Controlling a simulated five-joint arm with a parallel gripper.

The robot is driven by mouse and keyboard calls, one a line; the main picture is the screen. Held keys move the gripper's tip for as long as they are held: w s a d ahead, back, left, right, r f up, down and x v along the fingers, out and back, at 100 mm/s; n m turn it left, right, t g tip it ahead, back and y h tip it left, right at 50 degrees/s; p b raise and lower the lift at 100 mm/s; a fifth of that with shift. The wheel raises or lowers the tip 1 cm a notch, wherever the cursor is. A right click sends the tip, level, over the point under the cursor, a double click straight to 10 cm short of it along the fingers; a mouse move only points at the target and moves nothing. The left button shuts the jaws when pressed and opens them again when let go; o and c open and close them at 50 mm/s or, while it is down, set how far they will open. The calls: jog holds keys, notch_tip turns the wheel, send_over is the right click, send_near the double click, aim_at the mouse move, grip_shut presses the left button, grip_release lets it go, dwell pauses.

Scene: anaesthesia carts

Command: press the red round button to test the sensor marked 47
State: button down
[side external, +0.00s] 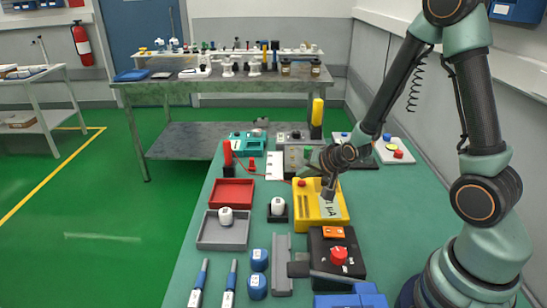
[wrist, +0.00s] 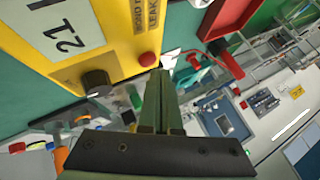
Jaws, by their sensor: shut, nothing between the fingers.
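A yellow box (side external: 306,205) stands on the green bench, with a pale display panel and a small red round button (side external: 301,183) at its far left corner. My gripper (side external: 328,194) is shut and empty above this box, to the right of the button. In the wrist view the fingertips (wrist: 160,76) appear just below the red button (wrist: 148,59), seemingly apart from it. That view also shows a black knob (wrist: 97,82) and a display panel (wrist: 62,28) seemingly reading 21. I cannot read a mark 47 anywhere.
A white-topped piece sits in a black holder (side external: 277,218); another is in a grey tray (side external: 210,238). A red tray (side external: 232,192) lies behind. A black box with a red knob (side external: 339,256) stands in front of the yellow box. Blue pieces (side external: 259,259) stand at front left.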

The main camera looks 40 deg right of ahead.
aim_at(303, 188)
jog(key=shift+r, duration=0.25)
jog(key=shift+r, duration=2.45)
jog(key=s+a+r+n+g+y, duration=0.1)
jog(key=s+a+r+n+g, duration=0.2)
jog(key=s+a+r+n, duration=0.5)
jog(key=s+r+n, duration=0.3)
jog(key=s+r, duration=0.2)
jog(key=shift+s+a+y, duration=0.2)
jog(key=shift+s+y, duration=0.15)
jog(key=shift+y, duration=0.05)
